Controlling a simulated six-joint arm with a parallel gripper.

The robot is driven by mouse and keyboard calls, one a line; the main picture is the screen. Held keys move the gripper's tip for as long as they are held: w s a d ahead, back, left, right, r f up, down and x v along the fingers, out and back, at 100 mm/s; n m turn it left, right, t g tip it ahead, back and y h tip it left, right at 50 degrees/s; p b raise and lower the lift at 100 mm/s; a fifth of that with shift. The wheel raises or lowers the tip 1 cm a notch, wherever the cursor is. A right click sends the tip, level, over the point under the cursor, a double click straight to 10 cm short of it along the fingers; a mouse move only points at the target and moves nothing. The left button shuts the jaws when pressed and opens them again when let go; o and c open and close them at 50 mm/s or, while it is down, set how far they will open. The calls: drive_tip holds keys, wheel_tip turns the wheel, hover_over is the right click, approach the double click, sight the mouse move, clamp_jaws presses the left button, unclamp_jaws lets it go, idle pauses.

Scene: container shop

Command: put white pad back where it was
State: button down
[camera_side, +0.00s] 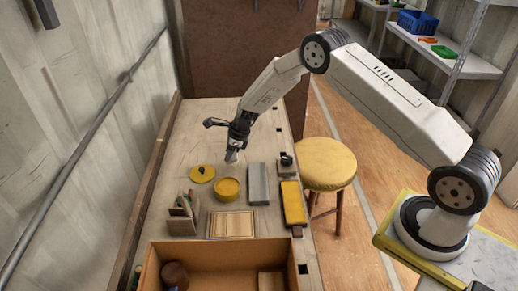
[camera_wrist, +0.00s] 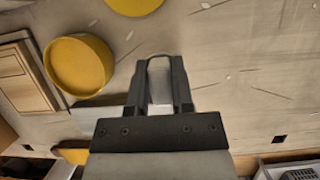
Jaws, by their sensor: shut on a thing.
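My gripper (camera_side: 235,149) is above the far middle of the workbench, pointing down, and shut on a small whitish piece (camera_side: 231,156), which looks like the white pad. In the wrist view, my gripper's fingers (camera_wrist: 160,95) are on either side of this pale piece (camera_wrist: 160,80). Its far end is rounded, and its lower part is hidden by the gripper. In the side view the piece appears just above the bench, behind the yellow round pot; I cannot tell whether it touches the bench.
A yellow pot (camera_side: 227,189), yellow lid (camera_side: 203,174), grey block (camera_side: 258,184) and long yellow block (camera_side: 293,203) are on the bench. A tool holder (camera_side: 182,213), slatted wooden tray (camera_side: 232,224) and open box (camera_side: 220,246) are nearer. A stool (camera_side: 326,164) stands at right.

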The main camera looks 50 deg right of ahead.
drive_tip(key=shift+w+f, duration=0.2)
drive_tip(key=shift+f, duration=1.6)
drive_tip(key=shift+f, duration=0.15)
drive_tip(key=shift+c, duration=2.4)
unclamp_jaws()
drive_tip(key=v, duration=1.2)
drive_tip(key=shift+r, duration=0.25)
